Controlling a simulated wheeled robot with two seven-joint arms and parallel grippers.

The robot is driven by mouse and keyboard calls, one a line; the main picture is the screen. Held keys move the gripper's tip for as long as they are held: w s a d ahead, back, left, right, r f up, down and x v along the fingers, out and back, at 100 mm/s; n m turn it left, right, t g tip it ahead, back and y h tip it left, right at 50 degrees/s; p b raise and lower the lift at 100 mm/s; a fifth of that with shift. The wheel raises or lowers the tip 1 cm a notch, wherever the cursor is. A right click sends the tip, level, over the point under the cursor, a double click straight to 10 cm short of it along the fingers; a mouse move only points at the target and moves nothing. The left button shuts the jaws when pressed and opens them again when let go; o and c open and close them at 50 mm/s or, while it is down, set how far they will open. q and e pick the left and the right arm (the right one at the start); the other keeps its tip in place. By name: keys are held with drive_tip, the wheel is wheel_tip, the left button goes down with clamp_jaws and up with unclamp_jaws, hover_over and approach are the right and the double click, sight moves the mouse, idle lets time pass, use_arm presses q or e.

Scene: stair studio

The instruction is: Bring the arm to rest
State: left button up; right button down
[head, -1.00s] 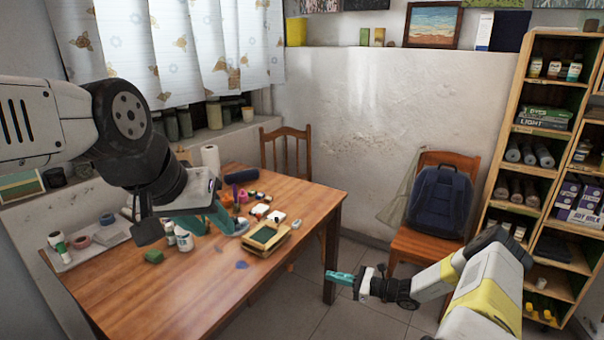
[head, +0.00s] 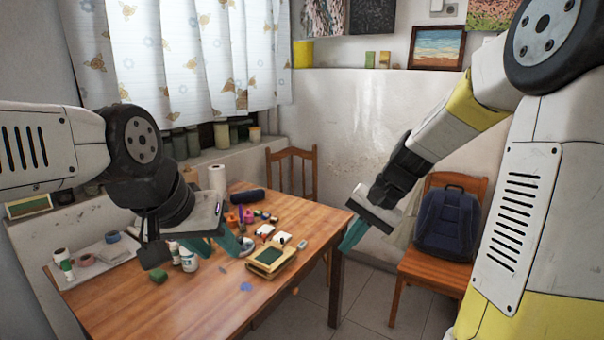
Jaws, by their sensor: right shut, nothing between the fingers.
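My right gripper (head: 352,236) has teal fingers that are shut, with nothing seen between them. It points down and left, in front of the table's right corner in the picture, and that arm rises to the upper right. My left gripper (head: 216,250) hangs over the wooden table (head: 200,305). Its two teal fingers show apart, so it looks open, with no object seen held. Its fingertips overlap the bottles and small items behind them in the picture; I cannot tell the exact gap.
A wooden box with a green panel (head: 270,258), a white bottle (head: 189,260) and a green block (head: 158,276) are on the table. A chair with a blue backpack (head: 447,222) stands at the right. The table's front is mostly clear.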

drive_tip(key=s+d+r+n+t+h, duration=0.1)
drive_tip(key=s+r+n+t, duration=0.1)
drive_tip(key=s+r, duration=0.3)
drive_tip(key=s+d+r+n+t+h, duration=0.2)
drive_tip(key=s+r+n+t, duration=0.1)
drive_tip(key=s, duration=0.7)
drive_tip(key=shift+s+d+r, duration=0.2)
drive_tip(key=shift+d+r, duration=0.1)
drive_tip(key=shift+r, duration=0.55)
